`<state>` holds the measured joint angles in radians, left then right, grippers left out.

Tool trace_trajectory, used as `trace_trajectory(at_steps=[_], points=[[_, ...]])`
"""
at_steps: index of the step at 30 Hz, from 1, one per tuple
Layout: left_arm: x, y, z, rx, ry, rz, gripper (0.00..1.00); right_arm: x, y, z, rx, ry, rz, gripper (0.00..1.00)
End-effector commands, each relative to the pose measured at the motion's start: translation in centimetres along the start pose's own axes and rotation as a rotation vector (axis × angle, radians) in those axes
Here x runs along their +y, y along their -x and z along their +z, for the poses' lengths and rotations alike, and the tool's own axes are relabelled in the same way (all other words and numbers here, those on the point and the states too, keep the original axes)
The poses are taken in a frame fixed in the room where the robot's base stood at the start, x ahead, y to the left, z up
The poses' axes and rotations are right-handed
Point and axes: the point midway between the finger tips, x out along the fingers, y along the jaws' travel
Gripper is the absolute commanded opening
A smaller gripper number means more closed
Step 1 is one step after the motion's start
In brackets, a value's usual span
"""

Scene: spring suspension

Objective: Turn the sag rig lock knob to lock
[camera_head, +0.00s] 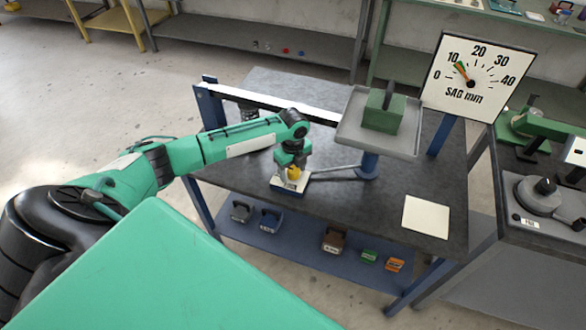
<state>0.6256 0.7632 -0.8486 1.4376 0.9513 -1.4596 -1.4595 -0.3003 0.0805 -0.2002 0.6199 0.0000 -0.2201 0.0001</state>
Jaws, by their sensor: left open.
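The lock knob (294,172) is a small yellow piece on a blue and white base (289,186) near the front of the dark rig table. My left gripper (293,170) points down at the knob from above, its fingers open around or just beside it; contact is too small to tell. The sag dial (477,75) stands at the back right, its pointer near 10. A green weight block (383,112) with a dark handle rests on the grey tray (352,133) on a blue post. My right gripper is not in view.
A white sheet (426,217) lies at the table's right front. Several small weights, including a brown one (334,241), sit on the blue lower shelf (300,253). A thin rod (335,170) runs from the knob base toward the post. Another bench (540,205) stands at right.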

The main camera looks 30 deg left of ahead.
Motion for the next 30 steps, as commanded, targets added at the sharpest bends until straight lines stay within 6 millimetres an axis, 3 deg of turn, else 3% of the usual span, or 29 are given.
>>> trace_trajectory(at_steps=[2,8,20,30], points=[[0.0,0.0,0.0,0.000,0.000,0.000,0.55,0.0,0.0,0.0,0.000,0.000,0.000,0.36],[0.0,0.0,0.0,0.000,0.000,0.000,0.16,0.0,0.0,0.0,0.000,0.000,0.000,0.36],[0.1,0.3,0.0,0.001,0.059,0.003,0.15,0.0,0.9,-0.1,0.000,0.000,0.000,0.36],[0.1,0.6,-0.1,0.003,0.309,0.003,0.15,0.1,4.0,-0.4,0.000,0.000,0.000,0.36]])
